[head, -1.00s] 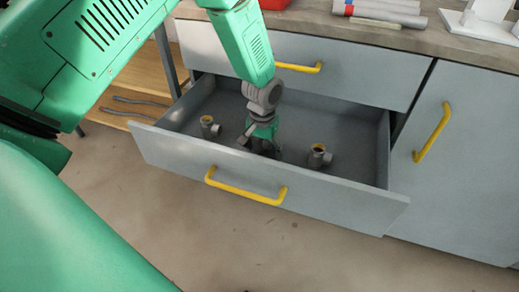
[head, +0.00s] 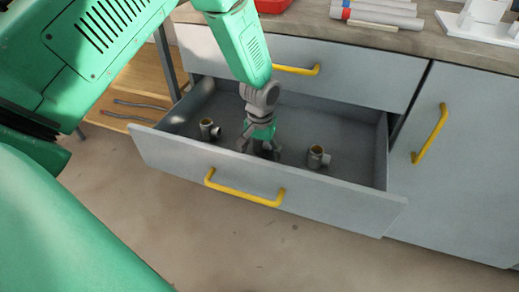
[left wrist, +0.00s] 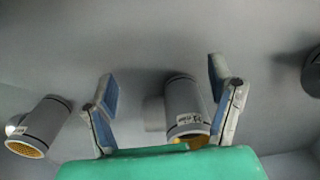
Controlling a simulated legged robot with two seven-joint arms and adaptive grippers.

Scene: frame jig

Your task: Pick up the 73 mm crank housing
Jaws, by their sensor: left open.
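Grey pipe-like housings with brass-coloured ends lie in the open drawer. In the head view one housing (head: 207,129) is left of my left gripper (head: 259,149) and another (head: 317,157) is right of it. My left gripper points down into the drawer, open. In the left wrist view a housing (left wrist: 183,104) with a side stub shows between the fingers of the left gripper (left wrist: 163,85), nearer the right finger; I see no grip on it. Another housing (left wrist: 43,124) lies to the left. The small labels are too blurred to read surely. My right gripper is out of view.
The grey drawer (head: 160,148) has a yellow handle (head: 243,190), and its walls surround the gripper. A closed drawer (head: 350,75) is above it. The worktop (head: 420,42) holds grey tubes (head: 380,13) and a white fixture (head: 485,22). A dark round part (left wrist: 313,71) shows at the wrist view's right edge.

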